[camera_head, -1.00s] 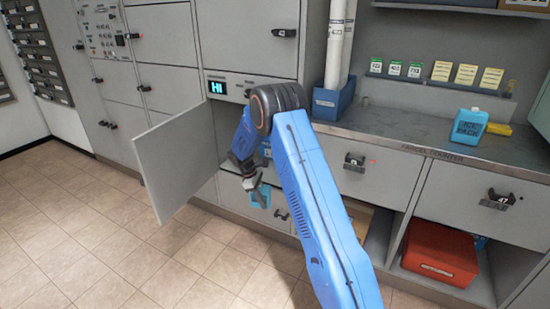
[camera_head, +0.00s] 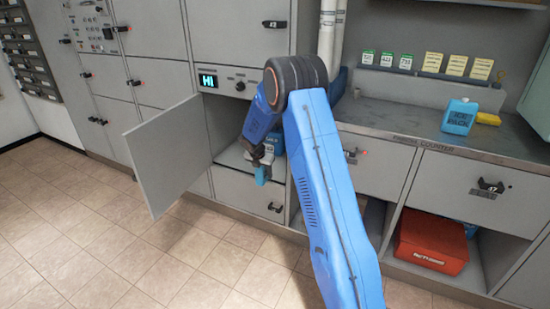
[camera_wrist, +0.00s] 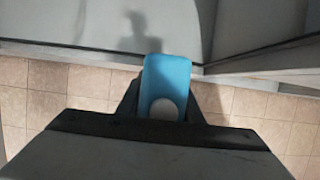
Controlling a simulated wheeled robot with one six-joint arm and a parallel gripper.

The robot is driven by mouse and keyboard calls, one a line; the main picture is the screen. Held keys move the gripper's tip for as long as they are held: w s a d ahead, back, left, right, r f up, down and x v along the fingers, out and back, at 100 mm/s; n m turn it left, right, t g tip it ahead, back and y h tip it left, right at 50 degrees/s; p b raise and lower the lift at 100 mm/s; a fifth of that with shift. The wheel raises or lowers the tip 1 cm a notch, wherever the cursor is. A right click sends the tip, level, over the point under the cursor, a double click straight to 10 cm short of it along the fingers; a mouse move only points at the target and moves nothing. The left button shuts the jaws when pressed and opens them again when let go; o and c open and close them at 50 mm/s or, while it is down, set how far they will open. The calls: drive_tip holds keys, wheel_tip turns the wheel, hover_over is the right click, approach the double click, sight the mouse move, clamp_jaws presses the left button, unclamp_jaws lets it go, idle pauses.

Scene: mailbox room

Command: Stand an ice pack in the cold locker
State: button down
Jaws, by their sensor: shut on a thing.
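My gripper (camera_head: 260,160) is shut on a blue ice pack (camera_head: 262,174) and holds it at the mouth of the open cold locker. In the wrist view the held ice pack (camera_wrist: 167,75) sits between the dark fingers, with a round pale cap towards me. The cold locker (camera_head: 229,157) is a grey compartment under a panel with a lit "HI" display (camera_head: 208,81). Its door (camera_head: 168,155) stands open to the left. Another blue thing (camera_head: 276,141) shows inside, partly hidden behind my arm. A second ice pack (camera_head: 460,117) stands on the parcel counter.
The steel parcel counter (camera_head: 390,118) runs to the right, with a yellow item (camera_head: 488,119) beside the ice pack there. A red box (camera_head: 431,243) sits in the open bay below. The tiled floor (camera_head: 130,240) before the locker is clear.

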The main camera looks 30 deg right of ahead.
drive_tip(key=w+d, duration=0.3)
drive_tip(key=d, duration=0.1)
drive_tip(key=w+d, duration=0.3)
drive_tip(key=d, duration=0.1)
drive_tip(key=w+d, duration=0.3)
drive_tip(key=d, duration=0.1)
drive_tip(key=shift+w, duration=0.2)
drive_tip(key=shift+w+d+f, duration=0.15)
drive_tip(key=shift+w+d, duration=0.05)
drive_tip(key=shift+d, duration=0.1)
drive_tip(key=shift+f, duration=1.6)
drive_tip(key=shift+a+f, duration=0.1)
drive_tip(key=c, duration=1.3)
unclamp_jaws()
drive_tip(key=shift+o, duration=0.2)
